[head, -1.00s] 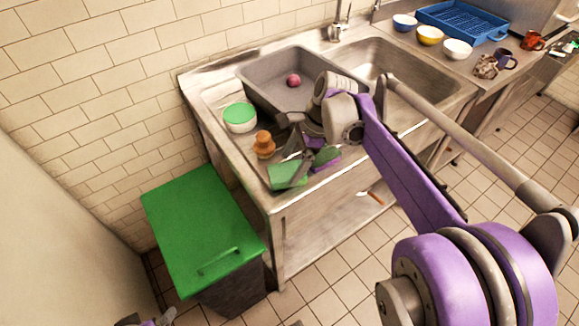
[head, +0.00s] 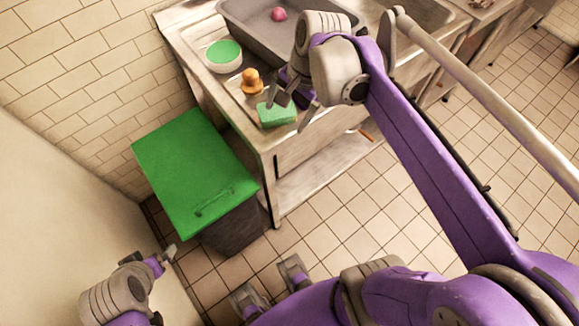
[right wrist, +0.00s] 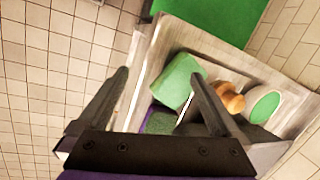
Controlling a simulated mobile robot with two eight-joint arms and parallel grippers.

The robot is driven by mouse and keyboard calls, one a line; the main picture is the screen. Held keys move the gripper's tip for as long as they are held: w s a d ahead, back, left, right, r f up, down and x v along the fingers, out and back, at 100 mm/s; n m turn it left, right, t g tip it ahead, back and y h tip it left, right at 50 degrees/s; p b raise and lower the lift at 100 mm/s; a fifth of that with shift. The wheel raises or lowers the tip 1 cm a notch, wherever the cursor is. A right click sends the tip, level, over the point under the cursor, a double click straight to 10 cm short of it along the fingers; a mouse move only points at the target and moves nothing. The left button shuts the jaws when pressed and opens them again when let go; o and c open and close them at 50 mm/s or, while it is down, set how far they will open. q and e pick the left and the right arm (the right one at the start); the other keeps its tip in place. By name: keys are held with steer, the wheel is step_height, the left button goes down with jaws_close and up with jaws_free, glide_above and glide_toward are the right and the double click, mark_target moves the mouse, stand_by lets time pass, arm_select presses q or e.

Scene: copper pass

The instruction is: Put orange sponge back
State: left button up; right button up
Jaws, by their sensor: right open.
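No clearly orange sponge shows. A knobbed orange object (head: 251,83) stands on the metal counter (head: 192,38); it also shows in the right wrist view (right wrist: 229,98). A green sponge (head: 276,115) lies near the counter's front corner, and the right wrist view shows it too (right wrist: 174,84). A purple and dark green sponge (right wrist: 158,122) lies beside it, partly hidden by my gripper. My right gripper (head: 292,108) is open and empty, its fingers spread above the sponges. My left gripper (head: 168,254) is low at the left, away from the counter; its jaws are unclear.
A white bowl with green inside (head: 223,59) stands behind the orange object. A grey sink basin (head: 240,22) holds a pink ball (head: 279,14). A green-lidded bin (head: 190,165) stands left of the counter. An orange-handled item (head: 366,134) lies on the lower shelf. Floor in front is clear.

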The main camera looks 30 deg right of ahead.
steer(key=s+a+f+n+t+h, duration=0.2)
steer(key=s+a+f+n, duration=0.4)
steer(key=s+f+n, duration=0.4)
steer(key=f+n+t, duration=0.1)
steer(key=n, duration=0.2)
steer(key=shift+n, duration=0.4)
steer(key=shift+d, duration=0.1)
steer(key=r+p, duration=0.2)
steer(key=shift+w+r, duration=0.35)
steer(key=shift+r, duration=0.05)
